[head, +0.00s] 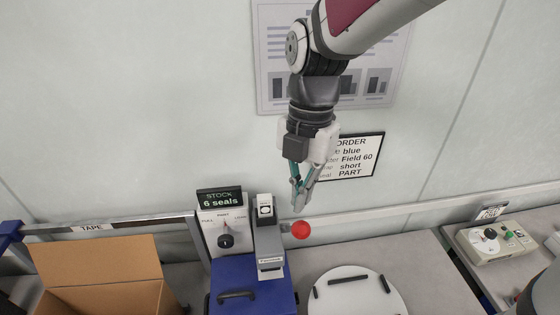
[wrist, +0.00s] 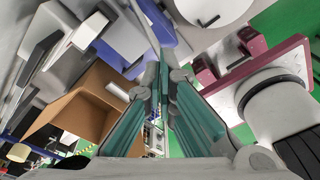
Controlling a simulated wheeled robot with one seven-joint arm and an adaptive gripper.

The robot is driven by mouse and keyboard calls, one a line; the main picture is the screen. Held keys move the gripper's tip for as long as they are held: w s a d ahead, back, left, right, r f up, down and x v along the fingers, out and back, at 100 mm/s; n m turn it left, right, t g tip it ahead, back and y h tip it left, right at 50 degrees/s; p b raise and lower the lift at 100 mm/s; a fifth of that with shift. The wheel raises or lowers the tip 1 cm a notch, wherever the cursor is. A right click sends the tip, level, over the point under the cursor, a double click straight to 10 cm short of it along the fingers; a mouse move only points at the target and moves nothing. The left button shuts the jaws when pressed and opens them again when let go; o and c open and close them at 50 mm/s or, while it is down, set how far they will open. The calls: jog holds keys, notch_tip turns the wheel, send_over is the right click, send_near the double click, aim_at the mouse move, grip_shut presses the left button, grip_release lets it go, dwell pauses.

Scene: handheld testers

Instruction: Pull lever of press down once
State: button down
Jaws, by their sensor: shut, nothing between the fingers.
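The press (head: 268,240) is a grey upright unit with a small white label, standing on a blue base in the head view. A red ball knob (head: 300,230) sits at its right side, apparently the end of its lever. My gripper (head: 300,205) points down just above the red knob, with its fingers together and empty. A small gap seems to show between fingertips and knob, but I cannot tell the depth. In the wrist view my gripper's fingers (wrist: 163,62) meet at their tips; I do not make out the red knob there.
A dial panel (head: 226,225) with a "6 seals" sign stands left of the press. An open cardboard box (head: 105,265) is at the left. A round white plate (head: 355,285) with dark bars lies right of the press. A control box (head: 490,243) stands far right.

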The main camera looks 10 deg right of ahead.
jog(key=shift+s+f, duration=0.25)
jog(key=shift+s, duration=0.1)
